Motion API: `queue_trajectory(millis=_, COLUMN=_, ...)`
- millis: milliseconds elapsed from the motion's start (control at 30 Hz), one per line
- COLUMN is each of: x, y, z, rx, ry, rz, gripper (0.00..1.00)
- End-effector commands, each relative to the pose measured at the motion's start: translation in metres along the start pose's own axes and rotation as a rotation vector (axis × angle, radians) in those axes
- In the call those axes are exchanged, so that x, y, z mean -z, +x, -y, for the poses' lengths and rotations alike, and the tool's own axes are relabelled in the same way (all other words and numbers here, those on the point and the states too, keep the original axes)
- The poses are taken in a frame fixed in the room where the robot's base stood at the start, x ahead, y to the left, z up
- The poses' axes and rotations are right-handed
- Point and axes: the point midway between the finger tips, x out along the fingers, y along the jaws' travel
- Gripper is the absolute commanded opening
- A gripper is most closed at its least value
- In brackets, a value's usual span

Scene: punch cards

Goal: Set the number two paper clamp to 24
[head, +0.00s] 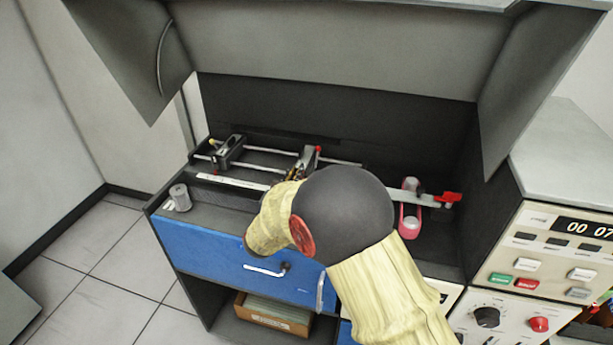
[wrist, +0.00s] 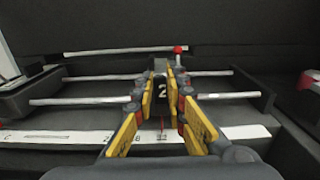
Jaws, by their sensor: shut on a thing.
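The number two paper clamp (wrist: 162,90) is a dark block marked "2" with a red knob on top, seated on the white rails. In the head view the clamp (head: 306,160) is near the middle of the rails, partly behind my arm. My gripper (wrist: 160,100) has its yellow-padded fingers on both sides of the clamp and is shut on it. A thin red pointer below the clamp meets the white scale strip (wrist: 70,137). The strip also shows in the head view (head: 233,182).
Another clamp (head: 229,150) with a yellow knob sits at the rails' left end. A grey metal cylinder (head: 180,197) stands at the left front corner. A red-ended bar and a pink-red holder (head: 410,221) are on the right. A raised hood overhangs the work area.

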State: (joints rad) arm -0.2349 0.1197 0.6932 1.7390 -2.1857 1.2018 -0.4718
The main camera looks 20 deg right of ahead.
Motion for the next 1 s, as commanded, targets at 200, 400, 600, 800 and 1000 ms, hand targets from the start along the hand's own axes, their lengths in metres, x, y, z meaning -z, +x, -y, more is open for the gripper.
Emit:
queue_trajectory(millis=200, x=-0.001, y=0.0, z=-0.061, rx=-0.004, ry=0.002, rz=0.003, gripper=0.0)
queue_trajectory(millis=400, x=-0.001, y=0.0, z=-0.084, rx=-0.002, ry=0.002, rz=0.002, gripper=0.0)
queue_trajectory(millis=600, x=-0.002, y=0.0, z=-0.086, rx=-0.003, ry=0.002, rz=0.002, gripper=0.0)
queue_trajectory(millis=800, x=-0.002, y=-0.001, z=-0.087, rx=-0.005, ry=0.003, rz=0.003, gripper=0.17)
queue_trajectory(millis=1000, x=-0.002, y=-0.001, z=-0.086, rx=-0.004, ry=0.002, rz=0.002, gripper=0.28)
